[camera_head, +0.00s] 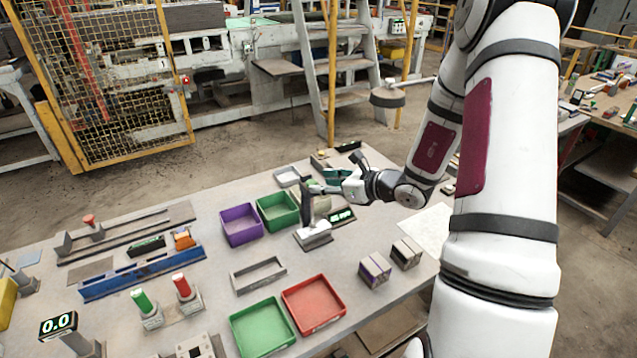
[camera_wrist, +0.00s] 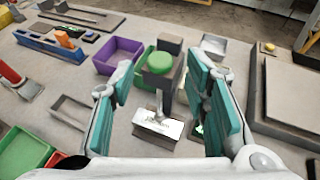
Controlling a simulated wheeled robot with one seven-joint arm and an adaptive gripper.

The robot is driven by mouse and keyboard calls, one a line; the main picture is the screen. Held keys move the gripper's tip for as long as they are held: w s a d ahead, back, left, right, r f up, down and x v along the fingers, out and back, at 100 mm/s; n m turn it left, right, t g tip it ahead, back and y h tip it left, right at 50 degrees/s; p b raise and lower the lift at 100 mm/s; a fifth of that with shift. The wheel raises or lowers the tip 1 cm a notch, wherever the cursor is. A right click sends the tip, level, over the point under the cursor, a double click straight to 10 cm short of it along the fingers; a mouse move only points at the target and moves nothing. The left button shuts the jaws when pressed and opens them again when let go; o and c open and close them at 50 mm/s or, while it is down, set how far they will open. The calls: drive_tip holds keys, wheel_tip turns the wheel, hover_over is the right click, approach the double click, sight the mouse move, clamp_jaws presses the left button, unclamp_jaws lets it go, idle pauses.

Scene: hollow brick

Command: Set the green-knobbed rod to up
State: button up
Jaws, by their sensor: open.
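The green knob (camera_wrist: 168,76) shows between my fingers in the wrist view. Its thin metal rod (camera_wrist: 160,103) rises from a white base (camera_wrist: 158,125), which also shows in the head view (camera_head: 313,236). A dark upright piece stands close by the knob; I cannot tell how they join. My gripper (camera_head: 330,181), also in the wrist view (camera_wrist: 161,65), is open, with one teal finger on each side of the knob and visible gaps between. In the head view my fingers largely hide the knob and rod.
Purple (camera_head: 241,226) and green (camera_head: 278,211) bins stand left of the base. A grey frame (camera_head: 258,277), a red tray (camera_head: 313,305) and a green tray (camera_head: 262,329) lie nearer. Separate green (camera_head: 141,299) and red (camera_head: 181,286) handles stand further left. Two small blocks (camera_head: 374,270) sit at right.

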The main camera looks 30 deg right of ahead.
drive_tip(key=shift+x, duration=1.35)
drive_tip(key=shift+c, duration=0.4)
clamp_jaws()
wheel_tip(320, 180, up, 7)
drive_tip(key=p, duration=0.1)
drive_tip(key=shift+f+p, duration=0.2)
drive_tip(key=shift+p, duration=0.15)
drive_tip(key=shift+o, duration=0.4)
unclamp_jaws()
